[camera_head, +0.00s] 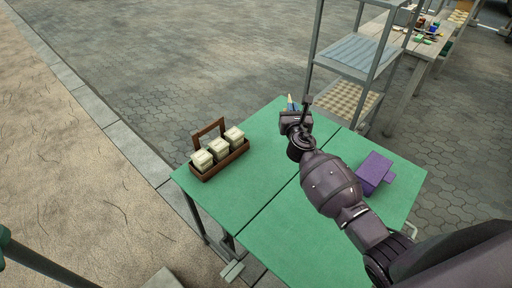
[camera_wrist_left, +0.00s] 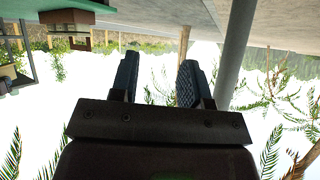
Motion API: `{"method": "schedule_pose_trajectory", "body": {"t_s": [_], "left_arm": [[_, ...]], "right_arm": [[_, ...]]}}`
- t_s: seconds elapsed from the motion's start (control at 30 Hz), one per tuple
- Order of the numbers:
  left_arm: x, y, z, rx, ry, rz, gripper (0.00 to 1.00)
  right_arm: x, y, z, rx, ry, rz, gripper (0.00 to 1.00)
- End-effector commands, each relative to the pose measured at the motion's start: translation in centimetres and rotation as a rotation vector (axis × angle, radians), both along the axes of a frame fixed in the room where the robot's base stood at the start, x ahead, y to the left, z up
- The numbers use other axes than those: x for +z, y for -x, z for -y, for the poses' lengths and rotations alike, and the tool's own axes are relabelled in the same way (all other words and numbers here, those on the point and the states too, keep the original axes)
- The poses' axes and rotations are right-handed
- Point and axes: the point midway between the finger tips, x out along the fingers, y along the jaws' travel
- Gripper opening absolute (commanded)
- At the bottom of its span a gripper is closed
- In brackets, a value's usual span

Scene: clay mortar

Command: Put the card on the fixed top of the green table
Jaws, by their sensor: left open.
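The green table (camera_head: 275,240) stands at the centre of the head view, its top split by a seam into a left part (camera_head: 262,125) and a right part. I cannot tell which part is the fixed one. My right arm reaches across the table, and its gripper (camera_head: 294,108) is over the far edge. A small pale and blue thing shows beside its fingers; I cannot tell whether it is the card or whether it is held. My left gripper (camera_wrist_left: 158,82) shows in the left wrist view, open with nothing between its fingers. The head view does not clearly show it.
A wooden caddy (camera_head: 220,158) with 3 cream jars stands on the table's left part. A purple block (camera_head: 374,172) lies on the right part, close to my right arm. A grey shelf rack (camera_head: 350,60) stands behind. A cluttered bench (camera_head: 425,55) is farther back.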

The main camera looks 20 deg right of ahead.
Motion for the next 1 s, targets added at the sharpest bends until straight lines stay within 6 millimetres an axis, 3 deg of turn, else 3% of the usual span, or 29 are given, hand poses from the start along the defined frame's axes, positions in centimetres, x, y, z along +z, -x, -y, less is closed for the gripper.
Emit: {"method": "schedule_pose_trajectory", "body": {"t_s": [0.17,0.57,0.8,1.0], "left_arm": [[-1.2,0.2,0.0,0.0,0.0,-0.006,0.43],[-7.8,2.0,0.0,0.0,-0.001,-0.084,0.43],[-8.5,0.7,0.4,-0.015,-0.001,-0.068,0.43],[-8.8,0.0,0.6,-0.024,-0.003,-0.067,0.43]], "right_arm": [[-1.6,-0.2,0.2,0.002,0.0,-0.002,0.0],[-9.9,-0.1,0.1,0.002,0.001,-0.011,0.0],[-14.2,-0.1,0.2,0.002,0.002,-0.011,0.0],[-15.8,-0.2,0.2,0.001,0.001,-0.004,0.0]]}}
